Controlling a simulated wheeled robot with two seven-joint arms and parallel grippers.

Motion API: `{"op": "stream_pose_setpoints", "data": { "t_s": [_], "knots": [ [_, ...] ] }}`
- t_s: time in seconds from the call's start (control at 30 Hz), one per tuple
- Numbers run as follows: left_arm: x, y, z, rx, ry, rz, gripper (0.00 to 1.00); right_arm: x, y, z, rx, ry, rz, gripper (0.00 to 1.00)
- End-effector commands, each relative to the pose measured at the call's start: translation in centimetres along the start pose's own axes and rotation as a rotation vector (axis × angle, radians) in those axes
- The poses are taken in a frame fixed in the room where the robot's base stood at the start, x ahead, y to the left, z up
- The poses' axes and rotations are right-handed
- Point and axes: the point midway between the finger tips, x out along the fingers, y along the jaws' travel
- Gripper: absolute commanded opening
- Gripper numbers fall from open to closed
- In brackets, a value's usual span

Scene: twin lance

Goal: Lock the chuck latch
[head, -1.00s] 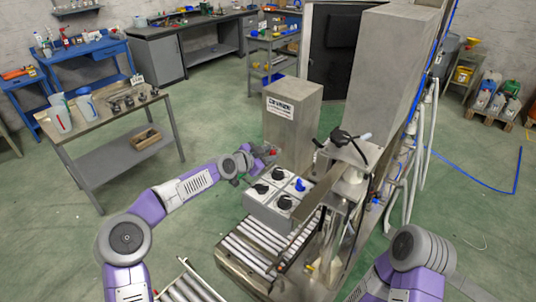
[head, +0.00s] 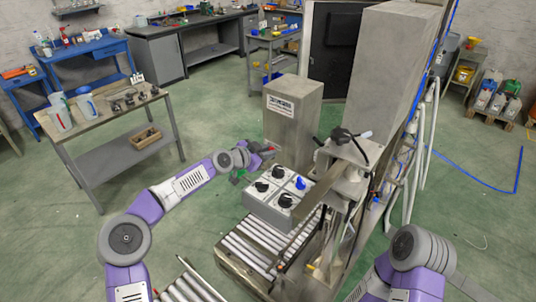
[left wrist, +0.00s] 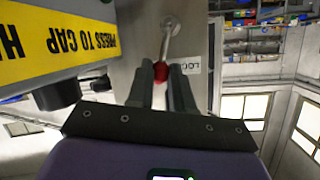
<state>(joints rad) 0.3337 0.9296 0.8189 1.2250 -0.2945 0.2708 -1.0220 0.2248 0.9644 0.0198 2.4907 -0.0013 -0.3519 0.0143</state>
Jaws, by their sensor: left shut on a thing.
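The chuck latch shows in the left wrist view as a thin metal lever (left wrist: 170,38) with a red knob (left wrist: 160,72), against a metal panel. A label beside it reads LOCK, upside down. My left gripper (left wrist: 166,74) has its two dark fingers on either side of the knob and is shut on it. In the head view my left gripper (head: 262,156) is small, just left of the machine's grey block of canisters (head: 268,210); the latch is hard to make out there. My right arm enters at the bottom right; its gripper is not seen.
A yellow sign (left wrist: 45,38) and a dark round part (left wrist: 58,93) stand close left of the fingers in the left wrist view. The capping machine's tall column (head: 392,80) and roller conveyor (head: 255,245) are at my front. Open green floor lies left, before a bench (head: 100,115).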

Motion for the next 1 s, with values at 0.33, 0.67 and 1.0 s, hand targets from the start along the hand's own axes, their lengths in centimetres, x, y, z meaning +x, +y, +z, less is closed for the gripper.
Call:
{"op": "stream_pose_setpoints", "data": {
  "t_s": [0.33,0.67,1.0],
  "knots": [
    [-0.1,-1.7,0.7,-0.286,0.061,0.089,0.00,1.4,0.5,-0.1,0.000,0.000,0.000,1.00],
    [-0.2,-3.2,1.5,-0.565,0.119,0.179,0.00,1.9,0.7,-0.1,0.000,0.000,0.000,1.00],
    [-0.1,-4.1,2.3,-0.766,0.161,0.244,0.00,2.0,0.8,-0.1,0.000,0.000,0.000,1.00]
  ]
}}
